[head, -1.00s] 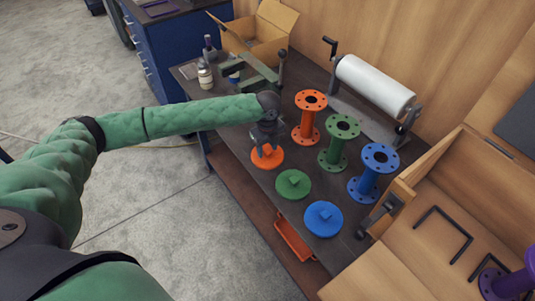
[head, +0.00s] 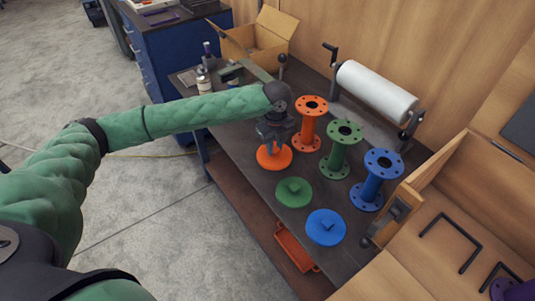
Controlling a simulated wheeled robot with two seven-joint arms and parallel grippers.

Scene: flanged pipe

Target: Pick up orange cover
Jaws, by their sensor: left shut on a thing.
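The orange cover (head: 273,158) is a round flat disc with a raised knob, at the left front of the dark workbench (head: 255,183). My left gripper (head: 271,143) points down from above and is shut on the cover's knob. I cannot tell whether the cover touches the bench. The orange flanged pipe (head: 309,125) stands upright just behind and right of it. My right gripper is not in view.
A green cover (head: 294,192) and a blue cover (head: 326,227) lie in front. Green (head: 341,150) and blue (head: 374,182) pipes stand upright behind them. A film roll (head: 376,91), cardboard box (head: 258,37) and bottle (head: 204,80) stand further back. A wooden crate (head: 400,262) is at right.

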